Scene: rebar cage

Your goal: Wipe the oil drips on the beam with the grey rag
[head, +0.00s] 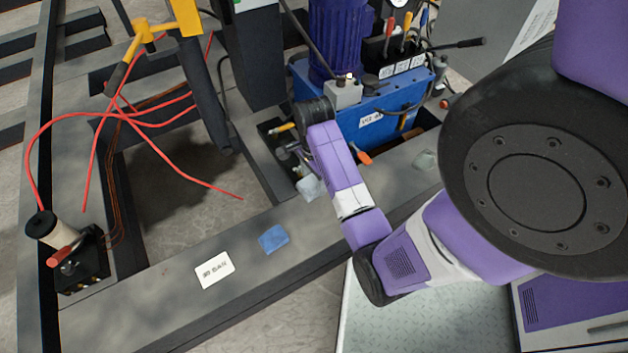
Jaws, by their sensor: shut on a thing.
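My gripper (301,172) points down at the inner edge of the grey beam (340,205), partly hidden by my own wrist. It is shut on a pale grey crumpled cloth (310,188), which looks like the grey rag. The rag hangs at the jaws, close over the beam; I cannot tell whether it touches. A blue folded cloth (273,239) lies flat on the beam, left of my forearm. I cannot make out oil drips; my arm hides part of the beam.
A white label card (214,270) lies on the beam. A blue pump unit (365,115) stands behind my wrist. A grey-green lump (425,160) lies on the beam to the right. Red wires (150,125) and a black box with a spool (80,262) are at left.

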